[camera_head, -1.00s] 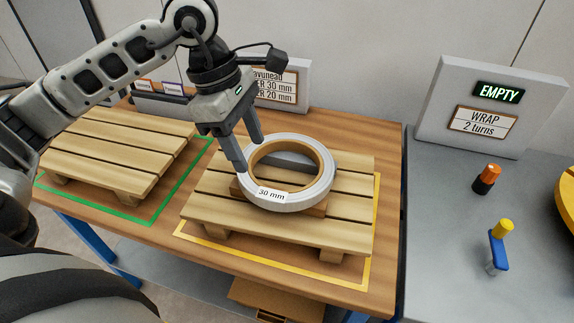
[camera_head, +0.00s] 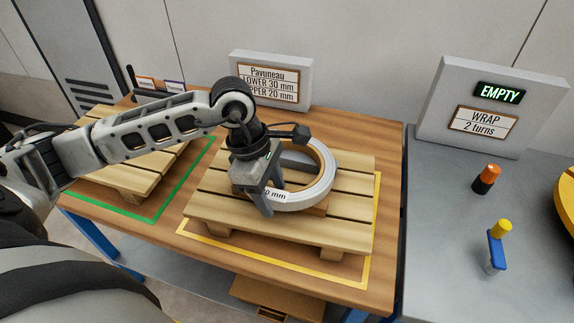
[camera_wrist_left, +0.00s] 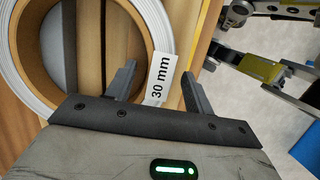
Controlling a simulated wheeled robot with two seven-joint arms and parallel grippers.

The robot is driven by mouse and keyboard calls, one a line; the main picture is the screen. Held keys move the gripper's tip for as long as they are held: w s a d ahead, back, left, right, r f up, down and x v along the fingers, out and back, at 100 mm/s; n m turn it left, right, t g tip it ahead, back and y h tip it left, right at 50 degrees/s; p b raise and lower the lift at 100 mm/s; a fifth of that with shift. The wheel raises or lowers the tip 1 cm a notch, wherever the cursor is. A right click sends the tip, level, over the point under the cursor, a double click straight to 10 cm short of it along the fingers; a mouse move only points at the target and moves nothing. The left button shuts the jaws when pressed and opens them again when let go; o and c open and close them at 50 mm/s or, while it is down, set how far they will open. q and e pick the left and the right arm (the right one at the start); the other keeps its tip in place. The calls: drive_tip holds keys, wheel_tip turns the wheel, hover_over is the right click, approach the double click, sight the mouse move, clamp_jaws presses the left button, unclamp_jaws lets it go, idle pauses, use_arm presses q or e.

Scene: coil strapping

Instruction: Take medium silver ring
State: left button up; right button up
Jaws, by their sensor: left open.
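The silver ring (camera_head: 322,180) has a tan inner core and a white label (camera_wrist_left: 159,78) reading "30 mm". It lies on wooden spacers on the pallet inside the yellow outline. In the head view my left gripper (camera_head: 272,208) points down at the ring's near-left rim and hides part of the ring and label. In the left wrist view the left gripper (camera_wrist_left: 158,88) is open, with the label and the ring's edge showing between its two fingers. I cannot tell whether the fingers touch the ring.
A second pallet (camera_head: 118,180) inside a green outline stands at the left, partly behind my arm. A sign (camera_head: 270,82) stands behind the ring. To the right, a grey table holds an "EMPTY" panel (camera_head: 482,108), an orange-topped item (camera_head: 486,179) and a yellow-and-blue item (camera_head: 497,248).

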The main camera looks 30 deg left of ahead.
use_arm(q)
clamp_jaws()
drive_tip(key=shift+w+r, duration=0.1)
drive_tip(key=shift+r, duration=0.1)
drive_tip(key=shift+r, duration=0.1)
